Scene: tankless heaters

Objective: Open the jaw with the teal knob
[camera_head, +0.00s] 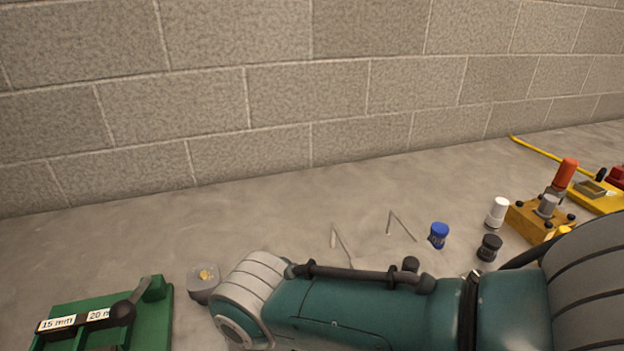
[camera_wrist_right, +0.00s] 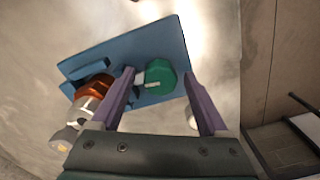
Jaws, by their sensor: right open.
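In the right wrist view, a teal knob (camera_wrist_right: 160,77) stands on a blue plate-like device (camera_wrist_right: 150,45). A small blue block (camera_wrist_right: 85,66) is on the device's left side; I cannot make out the jaw clearly. My right gripper (camera_wrist_right: 158,74) is open, with one purple finger on either side of the knob. Whether the fingers touch it I cannot tell. In the head view my right arm crosses the lower right, and neither the knob nor the blue device can be seen. My left gripper is not in view.
A rusty-red and grey part (camera_wrist_right: 95,92) lies close to the left finger. On the bench are a green tool marked 15 mm (camera_head: 60,310), a grey cup (camera_head: 204,281), a blue cap (camera_head: 438,234), a black cap (camera_head: 489,247) and a white cylinder (camera_head: 497,211). A block wall (camera_head: 300,90) stands behind.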

